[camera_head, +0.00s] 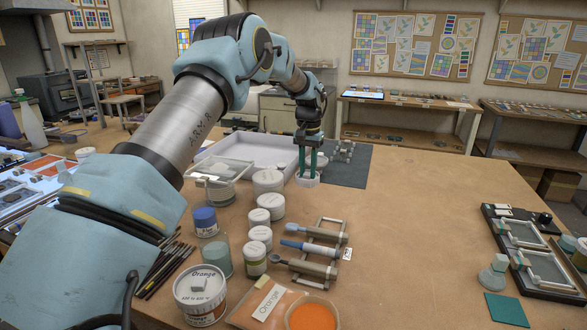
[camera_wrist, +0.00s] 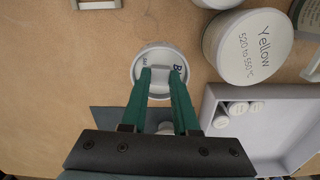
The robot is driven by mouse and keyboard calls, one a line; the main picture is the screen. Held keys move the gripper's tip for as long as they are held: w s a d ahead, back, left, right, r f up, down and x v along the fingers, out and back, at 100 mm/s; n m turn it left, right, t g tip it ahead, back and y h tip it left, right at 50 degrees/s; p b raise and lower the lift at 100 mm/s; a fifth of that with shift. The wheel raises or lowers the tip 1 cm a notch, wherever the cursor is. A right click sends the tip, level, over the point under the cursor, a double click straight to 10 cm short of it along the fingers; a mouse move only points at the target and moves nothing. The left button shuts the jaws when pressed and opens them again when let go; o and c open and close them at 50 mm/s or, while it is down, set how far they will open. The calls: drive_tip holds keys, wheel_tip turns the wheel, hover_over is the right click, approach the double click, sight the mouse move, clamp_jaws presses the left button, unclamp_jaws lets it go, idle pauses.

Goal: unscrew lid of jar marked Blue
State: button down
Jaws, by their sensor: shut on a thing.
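A round white lid (camera_wrist: 160,70) lies under my fingers in the wrist view. Its dark lettering begins with "B" and the rest is hidden by a finger. My gripper (camera_wrist: 160,80) has two green fingers closed on the raised grip across the lid's middle. In the head view my gripper (camera_head: 308,168) points straight down onto the low white jar (camera_head: 307,181) on the wooden table. The jar stands upright. Its body below the lid is mostly hidden in the wrist view, and I cannot tell how far the lid is turned.
A larger white jar marked Yellow (camera_wrist: 245,50) stands close beside it. A pale tray (camera_wrist: 290,95) and a dark mat (camera_head: 350,172) are nearby. A row of white-lidded jars (camera_head: 259,217), a tool rack (camera_head: 317,250) and an Orange tub (camera_head: 200,297) stand nearer. The table's right-centre is clear.

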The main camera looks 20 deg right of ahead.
drive_tip(key=shift+f+b, duration=1.75)
drive_tip(key=shift+f, duration=1.1)
drive_tip(key=shift+f, duration=0.6)
drive_tip(key=shift+c, duration=1.8)
unclamp_jaws()
drive_tip(key=shift+r+p, duration=1.75)
drive_tip(key=shift+r, duration=1.3)
